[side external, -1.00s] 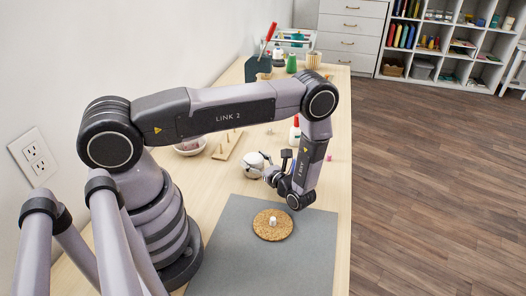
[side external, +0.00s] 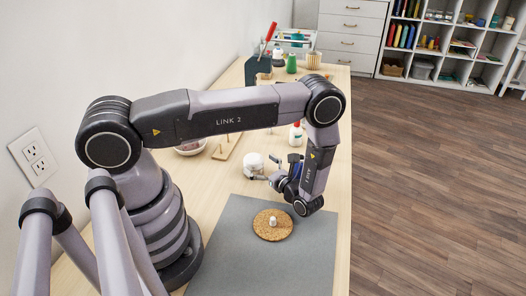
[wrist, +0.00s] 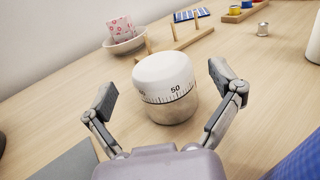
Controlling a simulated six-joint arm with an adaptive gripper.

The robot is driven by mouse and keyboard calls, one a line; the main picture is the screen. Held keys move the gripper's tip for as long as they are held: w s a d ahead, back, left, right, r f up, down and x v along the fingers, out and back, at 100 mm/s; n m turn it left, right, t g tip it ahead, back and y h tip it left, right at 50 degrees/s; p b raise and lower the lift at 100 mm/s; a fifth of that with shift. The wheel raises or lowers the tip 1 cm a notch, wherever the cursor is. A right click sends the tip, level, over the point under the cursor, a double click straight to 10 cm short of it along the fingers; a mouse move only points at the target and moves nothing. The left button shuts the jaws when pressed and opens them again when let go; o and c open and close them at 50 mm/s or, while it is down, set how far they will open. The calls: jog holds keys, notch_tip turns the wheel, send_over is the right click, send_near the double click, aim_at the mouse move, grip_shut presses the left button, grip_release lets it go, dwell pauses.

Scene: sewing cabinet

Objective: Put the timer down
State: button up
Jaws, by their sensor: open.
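The timer (wrist: 165,85) is a white-topped cylinder with a number scale around it and a metallic base. It stands upright on the wooden table, and it also shows in the side view (side external: 253,163). My gripper (wrist: 166,93) is open, with one finger to each side of the timer and a clear gap at both. In the side view my gripper (side external: 264,169) is just right of the timer, close to table height.
A grey mat (side external: 233,236) carries a round cork coaster (side external: 264,233) with a small white item on it. Behind the timer are a wooden peg rack (wrist: 180,46) and a bowl (wrist: 124,44) with patterned cloth. A red-capped bottle (side external: 296,135) stands beyond my wrist.

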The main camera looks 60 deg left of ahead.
jog(key=shift+w+d, duration=0.2)
jog(key=shift+d, duration=1)
jog(key=s+d+r+n+g+h, duration=0.1)
jog(key=s+r+n+h, duration=0.15)
jog(key=r, duration=0.65)
jog(key=s+r+n+h, duration=0.1)
jog(key=r+n+h, duration=0.3)
jog(key=r, duration=0.4)
jog(key=s+d+r+n+g+h, duration=0.1)
jog(key=s+r+n+h, duration=0.2)
jog(key=r, duration=0.6)
jog(key=s+d+r+n+t+h, duration=0.3)
jog(key=s+r+t+h, duration=0.1)
jog(key=s+r+t, duration=0.1)
jog(key=s+d+r+n+t+h, duration=0.3)
jog(key=s+r+n+t+h, duration=0.1)
jog(key=s+r, duration=0.3)
jog(key=shift+d+t, duration=0.35)
jog(key=shift+t, duration=0.35)
